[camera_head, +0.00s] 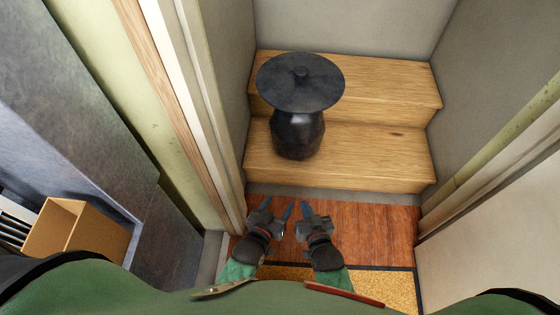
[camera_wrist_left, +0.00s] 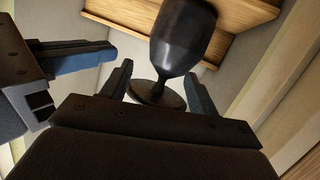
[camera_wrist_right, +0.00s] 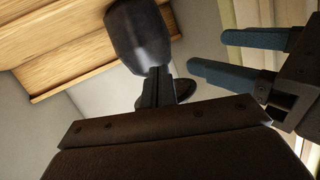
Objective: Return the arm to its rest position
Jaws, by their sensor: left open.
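My left gripper (camera_head: 277,206) is low in the middle of the head view, in front of the wooden steps. Its two blue-grey fingers stand apart and empty, also in the left wrist view (camera_wrist_left: 159,70). My right gripper (camera_head: 304,208) is close beside it on the right, at about the same height. In the right wrist view (camera_wrist_right: 158,72) its fingers are together, with nothing visible between them. Both arms reach forward from my green body. No rest position is marked in view.
A dark stool-like object (camera_head: 297,135) with a round top stands on the wooden steps (camera_head: 385,158) ahead. A door frame (camera_head: 190,90) is close on the left, a wall (camera_head: 490,80) on the right. An open cardboard box (camera_head: 75,235) is at lower left. Reddish floor (camera_head: 375,225) lies below.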

